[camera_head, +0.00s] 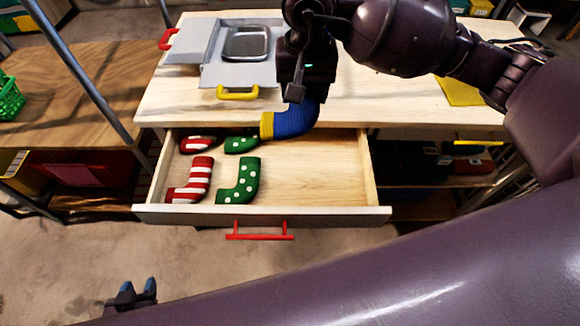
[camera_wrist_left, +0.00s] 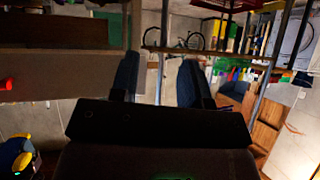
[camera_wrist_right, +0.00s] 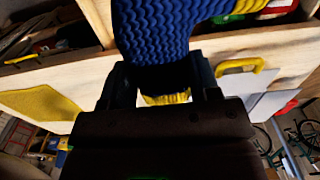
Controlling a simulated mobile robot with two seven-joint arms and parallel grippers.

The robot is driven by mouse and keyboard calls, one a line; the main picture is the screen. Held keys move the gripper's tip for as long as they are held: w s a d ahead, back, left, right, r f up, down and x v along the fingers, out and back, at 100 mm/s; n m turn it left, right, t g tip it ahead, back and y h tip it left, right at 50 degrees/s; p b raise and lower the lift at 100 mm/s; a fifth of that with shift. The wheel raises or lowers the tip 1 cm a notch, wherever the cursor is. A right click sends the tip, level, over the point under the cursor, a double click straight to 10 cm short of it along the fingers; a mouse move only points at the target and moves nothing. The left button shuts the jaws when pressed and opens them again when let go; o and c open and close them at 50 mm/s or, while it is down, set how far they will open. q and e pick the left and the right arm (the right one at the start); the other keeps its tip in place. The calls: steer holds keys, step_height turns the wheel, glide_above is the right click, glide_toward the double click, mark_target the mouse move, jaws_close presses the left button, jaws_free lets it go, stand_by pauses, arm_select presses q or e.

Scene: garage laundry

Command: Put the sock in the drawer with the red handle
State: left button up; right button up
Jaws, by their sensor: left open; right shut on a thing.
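The blue knitted sock with a yellow cuff (camera_head: 297,122) is held by my right gripper (camera_head: 303,88), which is shut on it. It hangs at the tabletop's front edge, above the back of the open drawer (camera_head: 320,180). The sock fills the upper middle of the right wrist view (camera_wrist_right: 155,30). The drawer has a red handle (camera_head: 260,236) and is pulled out. Inside are red-and-white striped socks (camera_head: 192,182) and green polka-dot socks (camera_head: 239,182), all on its left side. My left gripper (camera_head: 135,292) is open and empty, low over the floor at front left.
The drawer's right half is bare. On the wooden tabletop (camera_head: 180,100) are a grey board with a yellow handle (camera_head: 238,93), a metal tray (camera_head: 246,43) and a yellow cloth (camera_head: 460,91). A green basket (camera_head: 10,98) stands on the left-hand table.

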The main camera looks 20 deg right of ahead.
steer(key=shift+d+f+b, duration=0.1)
steer(key=shift+f+b, duration=0.55)
steer(key=shift+f, duration=9.05)
steer(key=shift+f+b, duration=0.3)
steer(key=shift+f, duration=0.1)
steer(key=shift+f, duration=0.2)
steer(key=o, duration=0.9)
